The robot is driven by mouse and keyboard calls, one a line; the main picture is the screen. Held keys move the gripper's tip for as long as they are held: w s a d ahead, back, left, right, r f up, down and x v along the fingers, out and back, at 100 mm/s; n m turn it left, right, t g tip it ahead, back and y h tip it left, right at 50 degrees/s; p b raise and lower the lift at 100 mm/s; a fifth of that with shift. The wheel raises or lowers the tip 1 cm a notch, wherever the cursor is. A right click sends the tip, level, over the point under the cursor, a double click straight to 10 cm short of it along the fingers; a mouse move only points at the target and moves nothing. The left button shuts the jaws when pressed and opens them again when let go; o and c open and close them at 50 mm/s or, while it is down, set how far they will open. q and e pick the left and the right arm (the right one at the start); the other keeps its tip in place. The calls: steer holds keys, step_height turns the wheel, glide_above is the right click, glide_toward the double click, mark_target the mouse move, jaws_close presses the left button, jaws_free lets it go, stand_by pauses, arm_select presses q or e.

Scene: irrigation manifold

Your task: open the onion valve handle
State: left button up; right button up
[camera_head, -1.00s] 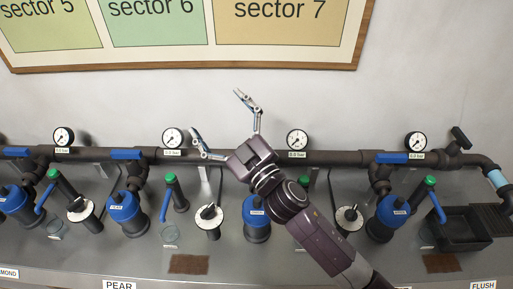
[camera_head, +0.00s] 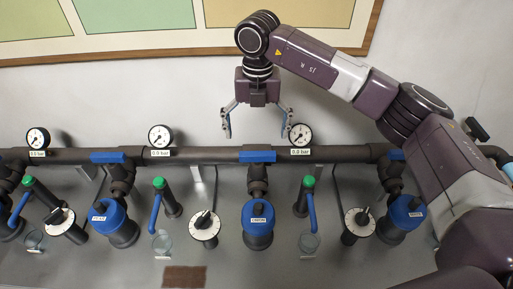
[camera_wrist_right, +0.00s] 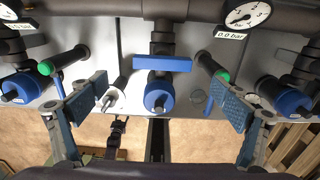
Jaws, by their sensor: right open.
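The onion valve handle (camera_head: 257,156) is a blue bar lying level along the dark pipe, above the blue-capped onion filter (camera_head: 258,224). In the right wrist view the handle (camera_wrist_right: 162,63) shows crosswise on its vertical pipe, with the blue cap (camera_wrist_right: 159,96) below it in the picture. My right gripper (camera_head: 256,132) points down in front of the wall, fingers wide apart and empty. In the head view its tips are just above the handle, one to each side. In the right wrist view the gripper's pads (camera_wrist_right: 160,101) flank the blue cap, apart from the handle. My left gripper is not in view.
A gauge (camera_head: 301,134) is close to the right fingertip, and another gauge (camera_head: 160,136) is farther left. Green-topped pipes with blue levers (camera_head: 311,211) and a white dial (camera_head: 204,226) stand beside the filter. A framed sector board (camera_head: 150,58) hangs behind.

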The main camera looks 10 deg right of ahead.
mark_target(257, 153)
steer(key=shift+d+f, duration=0.25)
step_height(257, 153, down, 6)
steer(key=p, duration=0.2)
steer(key=shift+a+p, duration=0.1)
steer(key=shift+p, duration=0.25)
steer(key=shift+f, duration=0.5)
steer(key=shift+c, duration=0.5)
steer(key=c, duration=1.1)
